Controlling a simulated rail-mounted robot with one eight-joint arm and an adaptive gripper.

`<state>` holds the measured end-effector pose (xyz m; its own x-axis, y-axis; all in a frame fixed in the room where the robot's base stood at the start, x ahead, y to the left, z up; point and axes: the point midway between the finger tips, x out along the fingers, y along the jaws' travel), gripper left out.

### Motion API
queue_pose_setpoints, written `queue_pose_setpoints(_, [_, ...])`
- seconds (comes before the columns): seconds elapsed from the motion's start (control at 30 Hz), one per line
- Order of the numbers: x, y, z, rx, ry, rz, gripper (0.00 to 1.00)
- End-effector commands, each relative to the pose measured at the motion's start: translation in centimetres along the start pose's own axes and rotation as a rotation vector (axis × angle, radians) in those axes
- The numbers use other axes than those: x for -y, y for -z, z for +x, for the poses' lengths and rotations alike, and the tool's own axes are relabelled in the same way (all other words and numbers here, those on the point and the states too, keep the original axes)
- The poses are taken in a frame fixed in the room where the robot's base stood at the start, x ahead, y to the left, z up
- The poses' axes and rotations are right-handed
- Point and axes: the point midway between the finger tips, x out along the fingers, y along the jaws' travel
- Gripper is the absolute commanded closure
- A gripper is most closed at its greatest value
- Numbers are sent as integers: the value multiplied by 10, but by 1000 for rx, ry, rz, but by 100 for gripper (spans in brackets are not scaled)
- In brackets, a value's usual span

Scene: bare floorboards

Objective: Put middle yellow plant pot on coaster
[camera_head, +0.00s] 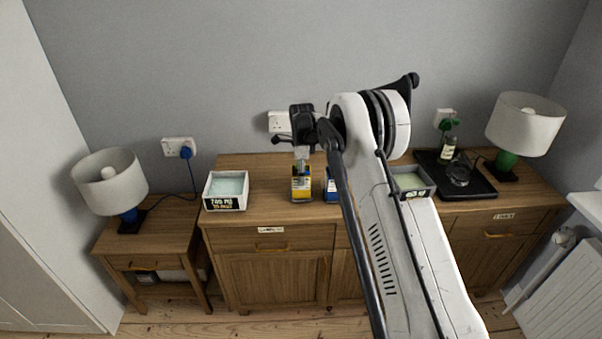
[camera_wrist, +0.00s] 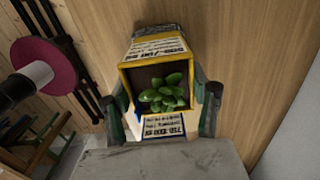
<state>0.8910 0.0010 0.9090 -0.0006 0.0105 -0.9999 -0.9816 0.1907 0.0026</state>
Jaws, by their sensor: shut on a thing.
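A yellow plant pot (camera_head: 302,187) with a printed label is at my gripper (camera_head: 302,166), over the left part of the wooden cabinet top. In the wrist view the square yellow pot (camera_wrist: 127,78) holds a small green plant (camera_wrist: 164,94), and my gripper (camera_wrist: 165,108) has its fingers on both sides, shut on the pot. I cannot tell whether its base touches the cabinet top. A blue pot (camera_head: 331,190) is just to its right, partly hidden by my arm. I cannot make out a coaster; my arm hides part of the cabinet top.
A white labelled box (camera_head: 226,203) stands left on the cabinet (camera_head: 262,163). Another box (camera_head: 413,184) is right of my arm. A black tray (camera_head: 478,186) holds a bottle (camera_head: 447,150) and a glass item (camera_head: 459,174). Lamps stand at left (camera_head: 110,180) and right (camera_head: 525,125).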

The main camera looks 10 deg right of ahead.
Motion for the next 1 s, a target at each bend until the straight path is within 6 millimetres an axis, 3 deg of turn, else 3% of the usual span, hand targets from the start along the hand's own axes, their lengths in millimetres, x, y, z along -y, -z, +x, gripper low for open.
queue_pose_setpoints(0.37, [0,0,5,0,0,0,86])
queue_pose_setpoints(0.4, [0,0,4,0,0,0,40])
queue_pose_setpoints(0.5, [0,0,4,0,0,0,27])
queue_pose_setpoints(0.87, [0,0,1,0,0,0,25])
queue_pose_setpoints(1.0, [0,0,-14,0,0,0,25])
